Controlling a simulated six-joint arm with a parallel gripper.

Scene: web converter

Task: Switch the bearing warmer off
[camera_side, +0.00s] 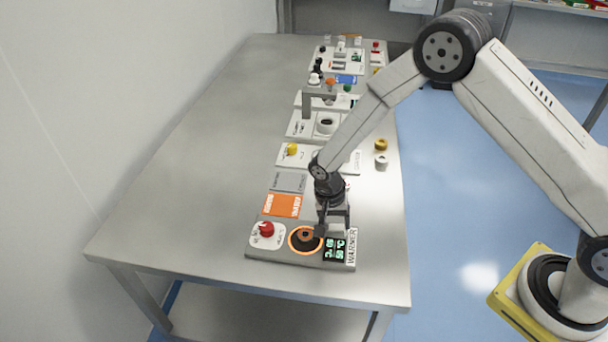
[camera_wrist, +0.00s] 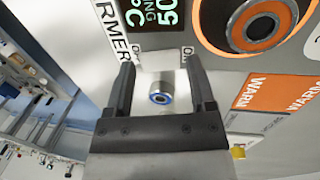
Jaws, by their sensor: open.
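The bearing warmer (camera_side: 290,257) is a grey box at the near end of the bench. In the side view its red knob (camera_side: 267,229) stands on a white plate at its left. A dark bearing (camera_side: 306,235) sits within an orange ring in the middle. A lit green display (camera_side: 336,249) is beside the WARMER label at the right. My gripper (camera_side: 335,228) is open, above the display end and well right of the knob. In the wrist view a small silver cylinder with a blue ring (camera_wrist: 160,93) shows between the open fingers; contact is unclear. The knob is outside that view.
An orange WARM card (camera_side: 282,205) and a grey card (camera_side: 289,181) lie behind the warmer. Farther back stand a station with a yellow knob (camera_side: 292,149) and other devices. Yellow and white rings (camera_side: 381,144) lie near the right edge. The bench's left side is clear.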

